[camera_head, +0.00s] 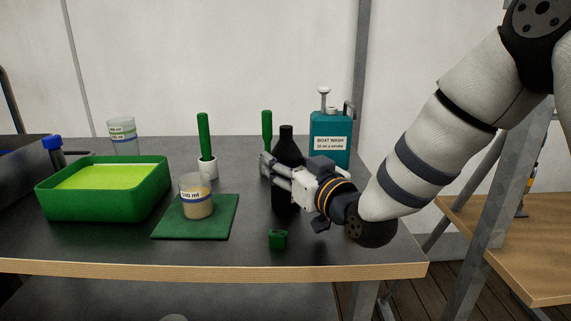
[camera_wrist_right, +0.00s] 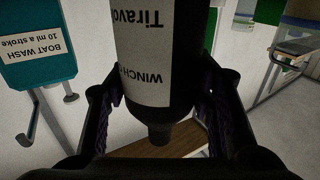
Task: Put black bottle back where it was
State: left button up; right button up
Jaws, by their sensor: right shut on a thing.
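The black bottle (camera_head: 286,143) stands upright near the right end of the dark table, in front of the teal boat wash bottle. My right gripper (camera_head: 278,170) reaches in from the right and is shut on its body. In the right wrist view the black bottle (camera_wrist_right: 155,108) appears upside down between the two fingers, with a white label partly readable as "WINCH". I cannot tell whether its base touches the table. My left gripper is not in view.
The boat wash bottle (camera_head: 330,135) stands close behind. To the left are a green mat (camera_head: 168,228) under a cup (camera_head: 196,198), a green-handled tool in a white holder (camera_head: 207,168), and a green tray (camera_head: 105,206).

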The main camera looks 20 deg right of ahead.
jog(key=shift+s, duration=0.1)
jog(key=o, duration=1.3)
jog(key=shift+o, duration=0.2)
jog(key=shift+s+r, duration=0.25)
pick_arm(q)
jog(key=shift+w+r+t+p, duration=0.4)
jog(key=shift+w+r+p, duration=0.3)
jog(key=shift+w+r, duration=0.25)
pick_arm(e)
jog(key=v, duration=1.1)
jog(key=shift+s, duration=0.25)
jog(key=shift+d+f, duration=0.1)
jog(key=shift+d, duration=0.05)
